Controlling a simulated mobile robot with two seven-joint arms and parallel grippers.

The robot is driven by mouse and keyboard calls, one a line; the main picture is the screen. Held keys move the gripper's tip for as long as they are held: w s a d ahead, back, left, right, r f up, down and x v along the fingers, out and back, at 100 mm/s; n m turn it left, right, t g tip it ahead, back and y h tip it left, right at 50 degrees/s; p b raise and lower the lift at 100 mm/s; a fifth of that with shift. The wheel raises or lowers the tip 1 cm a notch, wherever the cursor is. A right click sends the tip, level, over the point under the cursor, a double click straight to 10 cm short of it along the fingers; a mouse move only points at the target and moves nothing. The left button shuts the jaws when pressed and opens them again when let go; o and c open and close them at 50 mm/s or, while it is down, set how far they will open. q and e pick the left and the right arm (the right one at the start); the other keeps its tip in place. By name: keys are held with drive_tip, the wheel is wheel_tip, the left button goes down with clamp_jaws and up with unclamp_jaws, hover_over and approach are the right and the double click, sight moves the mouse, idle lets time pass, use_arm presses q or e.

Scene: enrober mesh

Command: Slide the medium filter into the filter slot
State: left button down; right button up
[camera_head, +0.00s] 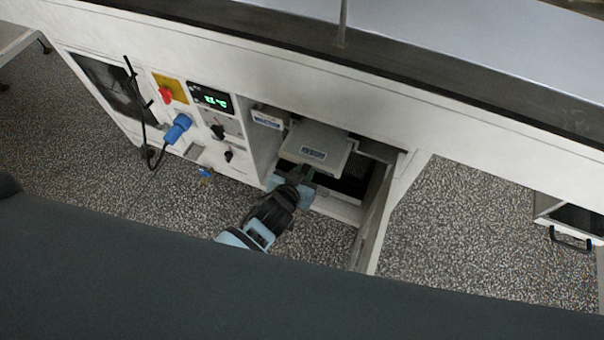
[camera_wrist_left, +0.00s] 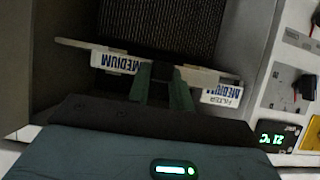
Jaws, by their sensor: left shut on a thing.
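The medium filter (camera_head: 322,138) is a pale, flat panel with a printed label on its front edge. My left gripper (camera_head: 302,174) is shut on that front edge, at the mouth of an open cabinet bay. In the left wrist view, the fingers (camera_wrist_left: 161,76) grip the filter's edge (camera_wrist_left: 85,46) beside its upside-down "MEDIUM" label. The filter slot's own label, "FILTER MEDIUM" (camera_wrist_left: 222,95), is on a pale bracket beside the filter; it also shows in the head view (camera_head: 267,119). The filter's far end and the slot's rails are hidden. My right gripper is not in view.
An open door (camera_head: 372,222) stands out at the bay's right side. A control panel with a green display (camera_head: 211,98), knobs and a blue plug (camera_head: 178,128) is at left. A dark ribbed surface (camera_wrist_left: 165,25) lies behind the filter. Speckled floor (camera_head: 465,215) is clear at right.

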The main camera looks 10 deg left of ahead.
sight(321, 138)
use_arm(q)
drive_tip(key=shift+w+d+b, duration=0.25)
drive_tip(key=shift+w+b, duration=0.1)
drive_tip(key=shift+w, duration=0.75)
drive_tip(key=shift+w+d+b, duration=0.2)
drive_tip(key=shift+w+b, duration=0.15)
drive_tip(key=shift+w, duration=0.75)
drive_tip(key=shift+w+d+b, duration=0.15)
drive_tip(key=shift+w+b, duration=0.15)
drive_tip(key=shift+w, duration=0.4)
drive_tip(key=shift+w+d+b, duration=0.1)
drive_tip(key=shift+w+b, duration=0.15)
drive_tip(key=shift+w, duration=0.4)
drive_tip(key=shift+w+d+b, duration=0.25)
drive_tip(key=shift+w+b, duration=0.5)
drive_tip(key=shift+w, duration=0.55)
drive_tip(key=shift+w+d+b, duration=0.25)
drive_tip(key=shift+w+b, duration=0.45)
drive_tip(key=shift+w, duration=0.55)
drive_tip(key=c, duration=1.2)
unclamp_jaws()
drive_tip(key=shift+o, duration=0.2)
drive_tip(key=shift+s, duration=0.1)
